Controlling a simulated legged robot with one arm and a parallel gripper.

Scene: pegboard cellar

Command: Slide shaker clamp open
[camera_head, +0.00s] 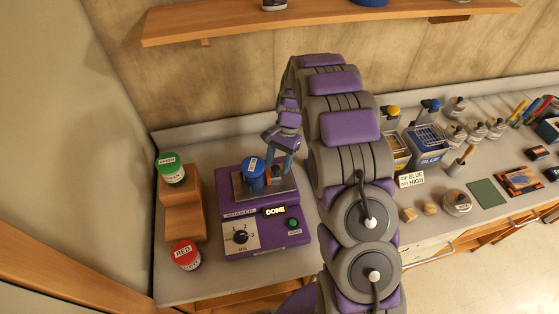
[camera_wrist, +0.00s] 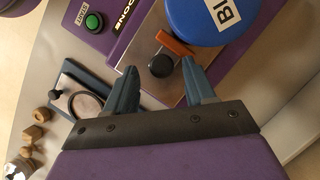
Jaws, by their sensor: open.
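The purple shaker (camera_head: 262,239) stands on the bench, its display reading DONE. A blue-lidded jar (camera_head: 253,172) sits on its metal plate; the lid (camera_wrist: 205,22) fills the upper right of the wrist view. Beside the lid, the shaker clamp shows as an orange bar (camera_wrist: 176,43) with a black knob (camera_wrist: 161,66) on the plate. My gripper (camera_wrist: 160,78) is open and empty. In the wrist view its fingertips lie on either side of the knob, apart from it; I cannot tell the height. In the head view my gripper (camera_head: 281,140) is at the plate's right side.
A wooden stepped stand (camera_head: 183,208) holds a green-lidded jar (camera_head: 172,168); a red-lidded jar (camera_head: 186,254) is in front. A blue-grey tray (camera_wrist: 68,85) lies right of the shaker. Bottles, bins and a sign (camera_head: 411,179) stand further right. A shelf (camera_head: 330,19) hangs above.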

